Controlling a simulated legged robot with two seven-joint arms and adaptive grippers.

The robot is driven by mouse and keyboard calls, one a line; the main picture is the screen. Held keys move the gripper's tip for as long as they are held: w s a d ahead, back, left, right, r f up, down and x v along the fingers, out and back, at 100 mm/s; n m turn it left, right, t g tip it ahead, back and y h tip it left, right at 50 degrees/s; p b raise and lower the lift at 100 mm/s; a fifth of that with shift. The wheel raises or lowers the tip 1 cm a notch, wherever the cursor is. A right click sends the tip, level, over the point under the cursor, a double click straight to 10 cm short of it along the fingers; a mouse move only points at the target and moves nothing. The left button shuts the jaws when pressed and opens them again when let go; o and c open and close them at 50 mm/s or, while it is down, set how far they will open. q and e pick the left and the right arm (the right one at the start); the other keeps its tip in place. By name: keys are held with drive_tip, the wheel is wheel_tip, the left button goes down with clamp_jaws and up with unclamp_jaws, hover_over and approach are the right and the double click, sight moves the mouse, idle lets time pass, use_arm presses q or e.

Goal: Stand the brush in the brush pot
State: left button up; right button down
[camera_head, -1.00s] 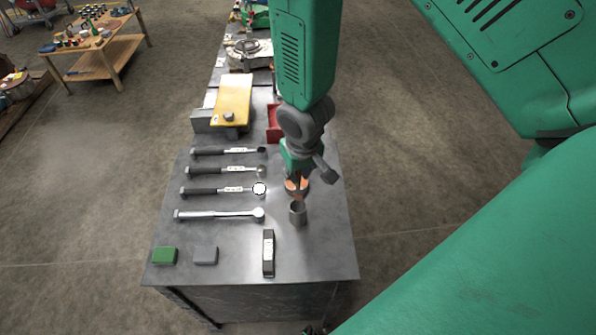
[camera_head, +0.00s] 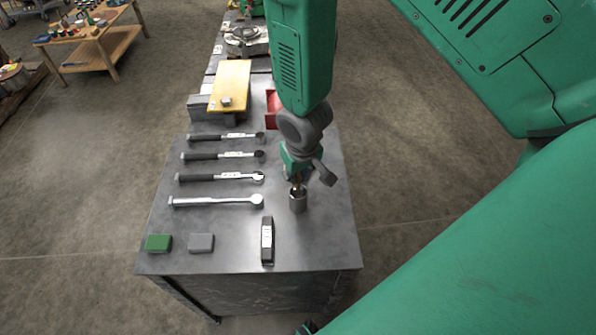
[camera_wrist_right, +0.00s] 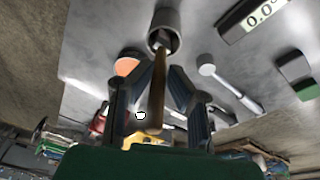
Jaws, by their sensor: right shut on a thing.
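The grey brush pot (camera_head: 298,202) stands upright near the right edge of the metal bench. My right gripper (camera_head: 297,178) is just above it, pointing down. In the right wrist view the gripper (camera_wrist_right: 168,82) is shut on the brush (camera_wrist_right: 156,97), which has a brown wooden handle. The brush's far end overlaps the mouth of the pot (camera_wrist_right: 167,22) and looks to be inside it, but how deep I cannot tell. In the head view only a short piece of the brush (camera_head: 297,184) shows between the fingers and the rim. My left gripper is not in view.
Several wrenches (camera_head: 215,201) lie to the left. A digital gauge (camera_head: 267,240) lies in front of the pot. Green (camera_head: 158,243) and grey (camera_head: 201,243) blocks sit at the front left. An orange round thing (camera_wrist_right: 127,65) is close beside the pot. A red bin (camera_head: 272,108) stands behind.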

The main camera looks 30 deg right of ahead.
drive_tip(key=c, duration=1.4)
unclamp_jaws()
drive_tip(key=shift+c, duration=0.2)
drive_tip(key=shift+r, duration=0.25)
wheel_tip(320, 180, up, 11)
drive_tip(key=s, duration=0.2)
drive_tip(key=shift+a, duration=0.45)
drive_tip(key=shift+r, duration=0.1)
drive_tip(key=shift+s, duration=0.1)
